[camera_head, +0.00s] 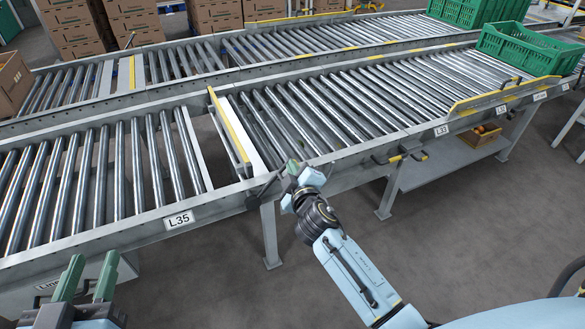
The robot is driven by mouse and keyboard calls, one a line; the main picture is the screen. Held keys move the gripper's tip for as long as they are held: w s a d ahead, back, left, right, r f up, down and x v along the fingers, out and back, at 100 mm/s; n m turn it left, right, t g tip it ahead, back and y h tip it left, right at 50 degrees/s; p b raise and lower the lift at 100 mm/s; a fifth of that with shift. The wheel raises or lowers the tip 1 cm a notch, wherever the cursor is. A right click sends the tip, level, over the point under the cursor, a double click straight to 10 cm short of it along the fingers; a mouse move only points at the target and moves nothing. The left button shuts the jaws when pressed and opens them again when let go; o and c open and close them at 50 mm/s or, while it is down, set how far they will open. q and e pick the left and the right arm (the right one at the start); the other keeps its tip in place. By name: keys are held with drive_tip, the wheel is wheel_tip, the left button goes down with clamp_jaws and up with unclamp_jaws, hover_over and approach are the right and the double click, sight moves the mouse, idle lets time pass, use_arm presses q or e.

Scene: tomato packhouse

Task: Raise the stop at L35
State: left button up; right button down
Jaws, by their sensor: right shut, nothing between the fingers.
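The L35 label (179,219) is on the near side rail of the left roller section. To its right, a yellow-edged plate (229,126) stands across the conveyor beside a gap in the rollers; I cannot tell for sure whether it is the stop at L35. My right gripper (294,168) is shut and empty at the near rail, right of the label and close to the near end of that plate. Whether it touches the rail is unclear. My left gripper (88,278) is open and empty at the lower left, in front of the near rail.
A yellow-handled lever (406,157) sits under the rail near the L33 label (441,130). A green crate (530,54) stands on the right rollers, behind a yellow-edged guard (505,94). Cardboard boxes (78,28) are stacked behind the far conveyor. Floor at lower right is clear.

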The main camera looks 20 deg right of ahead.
drive_tip(key=shift+d+f, duration=0.25)
